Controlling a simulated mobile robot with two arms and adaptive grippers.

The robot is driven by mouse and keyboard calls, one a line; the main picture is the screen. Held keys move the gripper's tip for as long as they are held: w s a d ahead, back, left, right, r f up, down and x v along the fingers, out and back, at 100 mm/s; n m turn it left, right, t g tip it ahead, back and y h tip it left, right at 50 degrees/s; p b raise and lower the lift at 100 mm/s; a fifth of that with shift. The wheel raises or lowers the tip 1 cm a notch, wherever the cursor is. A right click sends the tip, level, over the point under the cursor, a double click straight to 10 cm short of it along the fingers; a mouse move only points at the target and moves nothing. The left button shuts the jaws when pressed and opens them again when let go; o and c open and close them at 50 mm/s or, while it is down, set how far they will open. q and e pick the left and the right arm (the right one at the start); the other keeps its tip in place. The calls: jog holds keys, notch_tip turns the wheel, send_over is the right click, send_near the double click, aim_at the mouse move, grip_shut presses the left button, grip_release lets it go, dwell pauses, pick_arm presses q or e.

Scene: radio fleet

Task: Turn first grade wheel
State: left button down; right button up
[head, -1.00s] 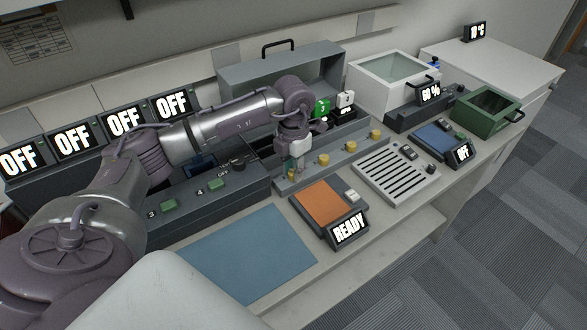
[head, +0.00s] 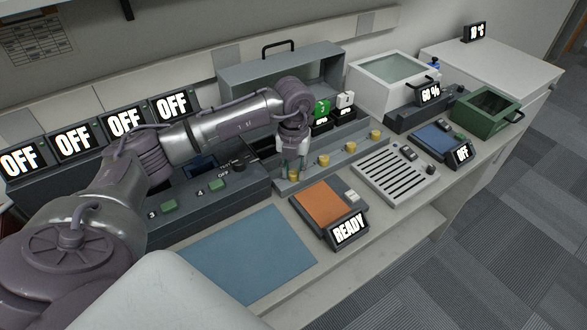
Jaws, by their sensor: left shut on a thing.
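A grey rail (head: 305,177) carries a row of yellow wheels. The nearest-left yellow wheel (head: 293,176) is partly hidden by my left gripper (head: 292,170), which points down over it with its fingers shut around it. The other yellow wheels, the second (head: 323,160), the third (head: 351,147) and the far one (head: 376,134), stand free along the rail to the right. My right gripper is not in view.
An orange pad unit with a READY display (head: 349,229) lies in front of the rail, beside a slotted grey tray (head: 396,178). A dark box with green buttons (head: 217,185) stands left of the rail. A blue mat (head: 243,256) lies clear in front.

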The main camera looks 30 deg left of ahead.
aim_at(293, 172)
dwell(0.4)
pick_arm(q)
jog(key=c, duration=0.9)
grip_release()
jog(key=shift+r, duration=0.1)
notch_tip(293, 172, up, 12)
jog(key=shift+f, duration=0.1)
